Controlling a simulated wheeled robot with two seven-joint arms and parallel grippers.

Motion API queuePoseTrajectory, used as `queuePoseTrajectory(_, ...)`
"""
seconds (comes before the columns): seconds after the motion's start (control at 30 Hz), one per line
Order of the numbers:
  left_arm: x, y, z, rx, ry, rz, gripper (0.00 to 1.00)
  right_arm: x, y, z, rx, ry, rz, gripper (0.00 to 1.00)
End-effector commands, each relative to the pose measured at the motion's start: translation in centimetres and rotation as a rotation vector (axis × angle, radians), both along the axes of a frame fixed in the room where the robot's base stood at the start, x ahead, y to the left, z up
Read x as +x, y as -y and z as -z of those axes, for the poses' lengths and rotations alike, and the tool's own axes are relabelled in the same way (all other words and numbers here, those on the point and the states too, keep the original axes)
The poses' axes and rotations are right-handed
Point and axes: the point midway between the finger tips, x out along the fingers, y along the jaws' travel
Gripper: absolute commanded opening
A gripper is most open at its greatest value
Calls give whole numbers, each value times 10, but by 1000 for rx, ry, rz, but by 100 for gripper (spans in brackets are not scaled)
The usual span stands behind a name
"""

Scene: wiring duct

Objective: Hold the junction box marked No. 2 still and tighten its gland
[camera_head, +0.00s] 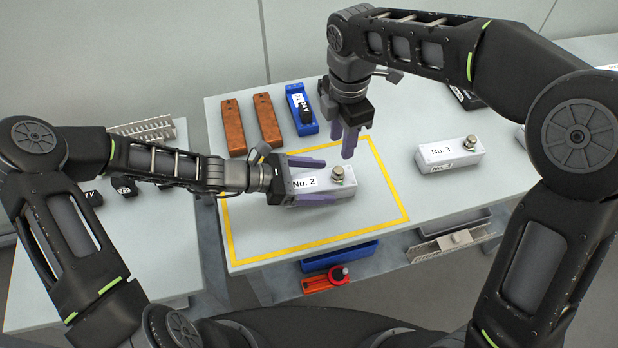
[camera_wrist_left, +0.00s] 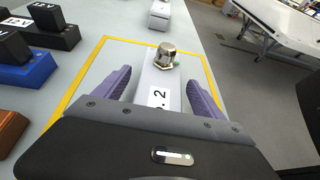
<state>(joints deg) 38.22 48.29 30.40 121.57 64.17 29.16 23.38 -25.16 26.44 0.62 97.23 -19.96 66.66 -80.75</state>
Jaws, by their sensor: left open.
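The junction box marked No. 2 (camera_head: 317,190) is a light grey box lying inside the yellow outline on the table. Its metal gland (camera_head: 338,175) stands on top near the right end, with a bit of green at its base. My left gripper (camera_head: 315,180) is open, its purple fingers on either side of the box's left part. In the left wrist view the box (camera_wrist_left: 159,81) lies between the two fingers (camera_wrist_left: 155,88), with the gland (camera_wrist_left: 166,55) beyond; contact cannot be told. My right gripper (camera_head: 349,143) points down above the table behind the gland, its fingers apart and empty.
A box marked No. 3 (camera_head: 449,154) with its own gland stands to the right, outside the yellow outline (camera_head: 405,215). Two brown blocks (camera_head: 233,126) and a blue holder (camera_head: 301,108) lie at the back left. Blue and orange trays sit below the front edge.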

Motion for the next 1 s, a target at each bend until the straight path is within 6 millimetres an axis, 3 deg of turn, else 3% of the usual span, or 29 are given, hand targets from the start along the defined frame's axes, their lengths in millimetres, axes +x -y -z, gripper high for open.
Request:
queuePoseTrajectory(0.23,0,0,0,0,0,0,79,0,0,0,0,0,0,36)
queuePoseTrajectory(1.0,0,0,0,0,0,0,16,0,0,0,0,0,0,36)
